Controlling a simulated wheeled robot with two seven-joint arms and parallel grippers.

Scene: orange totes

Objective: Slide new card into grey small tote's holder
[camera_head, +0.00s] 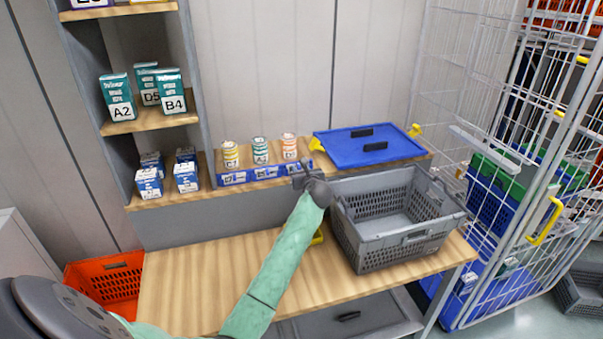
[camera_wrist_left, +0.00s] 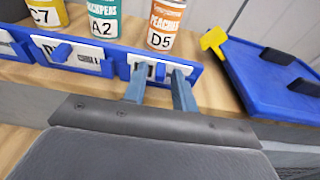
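The grey tote (camera_head: 372,258) stands upright and empty on the wooden table; a small label-like spot (camera_head: 415,236) shows on its near wall. My left gripper (camera_head: 303,176) reaches over the table to the blue rail (camera_head: 236,177) on the shelf, left of the tote. In the left wrist view my left gripper (camera_wrist_left: 160,90) is open, its two fingers apart at a white card (camera_wrist_left: 150,70) in the rail (camera_wrist_left: 100,60), below the D5 can (camera_wrist_left: 163,25). Whether the fingers touch the card I cannot tell. My right gripper is not in view.
A blue lid (camera_head: 360,147) with yellow clips lies on the shelf behind the tote. Cans and boxes stand on the shelves at left. A wire cage (camera_head: 480,200) stands at right. An orange tote (camera_head: 105,283) sits at lower left. The table's left part is clear.

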